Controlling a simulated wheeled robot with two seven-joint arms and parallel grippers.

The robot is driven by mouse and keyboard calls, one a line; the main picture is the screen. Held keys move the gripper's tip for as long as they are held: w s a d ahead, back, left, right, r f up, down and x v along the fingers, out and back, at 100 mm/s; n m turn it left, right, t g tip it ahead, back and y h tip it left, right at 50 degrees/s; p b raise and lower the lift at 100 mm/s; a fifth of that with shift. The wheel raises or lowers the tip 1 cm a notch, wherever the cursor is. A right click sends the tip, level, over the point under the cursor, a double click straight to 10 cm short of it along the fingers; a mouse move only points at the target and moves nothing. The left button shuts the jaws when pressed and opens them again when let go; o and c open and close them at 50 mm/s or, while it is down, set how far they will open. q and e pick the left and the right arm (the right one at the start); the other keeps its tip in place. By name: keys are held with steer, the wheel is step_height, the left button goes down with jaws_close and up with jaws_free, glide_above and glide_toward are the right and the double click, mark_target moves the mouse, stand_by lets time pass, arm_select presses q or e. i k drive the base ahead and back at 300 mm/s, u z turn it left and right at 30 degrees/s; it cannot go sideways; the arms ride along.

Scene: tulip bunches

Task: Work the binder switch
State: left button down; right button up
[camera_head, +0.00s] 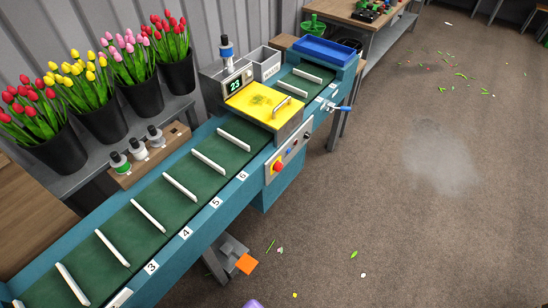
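The binder, a machine with a yellow lid (262,102), sits across the green conveyor. Its small display (235,85) reads 23.
The belt (150,213) has white dividers and numbered labels and looks empty. A blue tray (325,51) stands at its far end, with a blue-handled lever (338,108) beside it. Tulip buckets (98,119) line the left. An orange pedal (247,264) is on the floor; open floor lies right.

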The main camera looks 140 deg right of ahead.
mark_target(279, 166)
steer(key=i, duration=0.7)
steer(key=z, duration=4.95)
steer(key=i, duration=0.5)
steer(key=z, duration=0.4)
steer(key=k, duration=0.5)
steer(key=z, duration=0.9)
steer(key=k, duration=0.75)
steer(key=z, duration=0.6)
steer(key=i, duration=2.05)
steer(key=u, duration=0.2)
